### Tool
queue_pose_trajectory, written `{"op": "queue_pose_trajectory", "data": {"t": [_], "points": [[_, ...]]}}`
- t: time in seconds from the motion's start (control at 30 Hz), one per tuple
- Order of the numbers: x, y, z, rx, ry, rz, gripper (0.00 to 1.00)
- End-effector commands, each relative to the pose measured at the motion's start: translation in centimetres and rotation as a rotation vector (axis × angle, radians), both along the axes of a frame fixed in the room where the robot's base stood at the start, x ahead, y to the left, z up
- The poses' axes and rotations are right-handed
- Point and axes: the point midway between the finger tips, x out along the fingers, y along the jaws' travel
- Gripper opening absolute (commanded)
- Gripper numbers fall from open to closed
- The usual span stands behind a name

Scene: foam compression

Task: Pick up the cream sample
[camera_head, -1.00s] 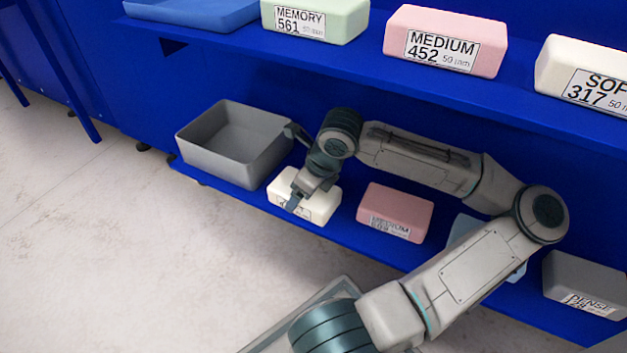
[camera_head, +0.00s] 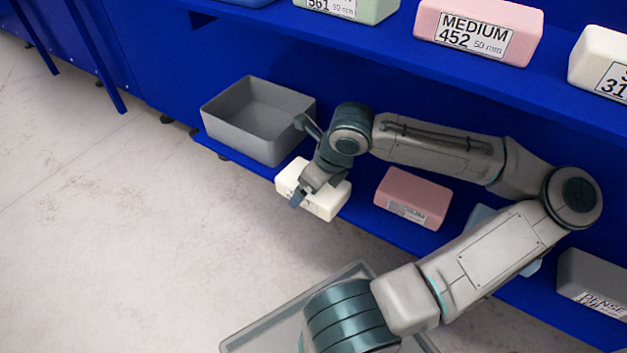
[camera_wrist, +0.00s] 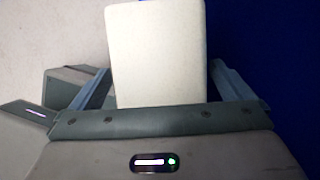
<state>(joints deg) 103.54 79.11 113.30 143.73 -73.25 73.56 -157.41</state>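The cream sample (camera_head: 289,178), a block with a label on its front, is at the front edge of the lower blue shelf, right of the grey bin. My gripper (camera_head: 312,186) straddles it from above, with a finger over its front face that partly covers the label. In the wrist view the cream sample (camera_wrist: 158,55) stands between my two fingers, whose tips come in to its sides. My gripper looks shut on it. The block overhangs the shelf edge in the picture; its underside is hidden, so its clearance is unclear.
The empty grey bin (camera_head: 222,128) stands to the left on the lower shelf (camera_head: 352,222). A pink block (camera_head: 415,190), a light blue block behind my arm and a grey block (camera_head: 590,275) stand to the right. Another cream block (camera_head: 603,50) is on the upper shelf. Open floor lies in front.

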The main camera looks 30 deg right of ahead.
Motion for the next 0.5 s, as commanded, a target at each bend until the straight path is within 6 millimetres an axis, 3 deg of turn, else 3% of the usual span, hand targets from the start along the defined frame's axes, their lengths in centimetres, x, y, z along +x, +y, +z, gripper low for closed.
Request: {"op": "queue_pose_trajectory", "data": {"t": [0.27, 0.5], "points": [[-0.2, -0.2, 0.8, 0.0, 0.0, -0.003, 1.0], [-1.4, -0.7, 4.1, -0.002, -0.001, -0.006, 1.0]]}}
